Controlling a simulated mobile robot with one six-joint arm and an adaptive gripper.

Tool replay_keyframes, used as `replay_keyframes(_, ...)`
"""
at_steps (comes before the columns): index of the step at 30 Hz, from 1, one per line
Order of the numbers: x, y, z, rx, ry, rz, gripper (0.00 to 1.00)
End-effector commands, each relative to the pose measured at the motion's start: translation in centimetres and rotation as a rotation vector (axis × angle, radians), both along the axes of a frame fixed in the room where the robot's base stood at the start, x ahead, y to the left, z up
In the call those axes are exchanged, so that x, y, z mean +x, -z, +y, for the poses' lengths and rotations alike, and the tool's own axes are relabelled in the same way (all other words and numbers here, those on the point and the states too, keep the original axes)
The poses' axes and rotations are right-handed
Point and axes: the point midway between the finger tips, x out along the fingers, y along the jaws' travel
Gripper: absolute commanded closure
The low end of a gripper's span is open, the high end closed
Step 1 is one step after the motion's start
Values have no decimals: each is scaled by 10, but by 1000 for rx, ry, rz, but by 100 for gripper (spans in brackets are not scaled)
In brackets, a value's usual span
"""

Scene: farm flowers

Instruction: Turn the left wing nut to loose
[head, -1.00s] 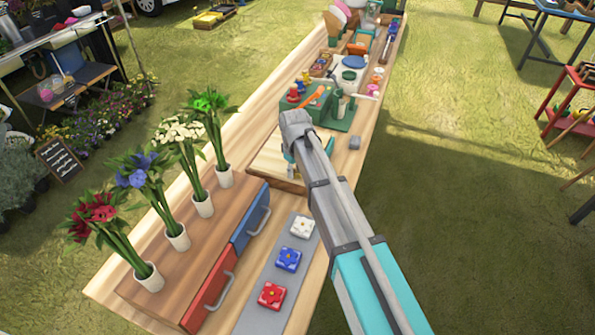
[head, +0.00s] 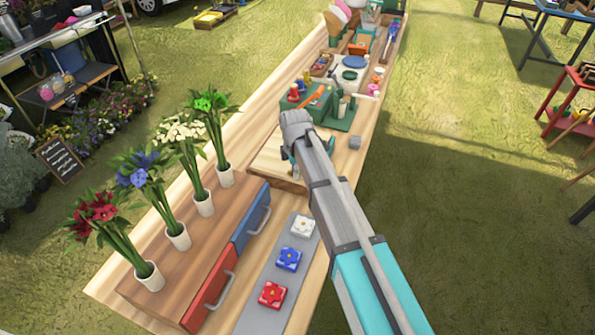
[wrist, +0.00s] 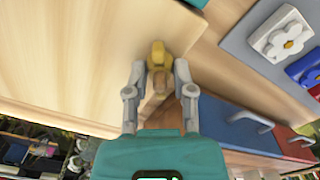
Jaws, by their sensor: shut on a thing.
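A yellow, brass-like wing nut (wrist: 158,54) stands on a pale wooden board in the wrist view. My gripper (wrist: 159,70) has one grey finger on each side of it and is shut on it. A brownish part (wrist: 161,82) shows just below the yellow part, between the fingers. No second wing nut can be made out, and the nut's turn angle is unclear. In the head view my arm covers most of the spot, and the wing nut is hidden; the wooden board (head: 268,160) shows beside the arm.
A green tool stand (head: 318,105) is just beyond the board. Nearer are a wooden cabinet with blue (head: 250,222) and red (head: 213,290) fronts, several flower vases, and a grey strip with flower tiles (head: 289,259).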

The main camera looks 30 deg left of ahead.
Motion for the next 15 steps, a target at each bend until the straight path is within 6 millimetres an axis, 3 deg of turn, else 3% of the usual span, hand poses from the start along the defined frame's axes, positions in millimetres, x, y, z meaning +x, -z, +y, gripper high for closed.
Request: replay_keyframes(15,3,0,-4,-7,-485,-4,100)
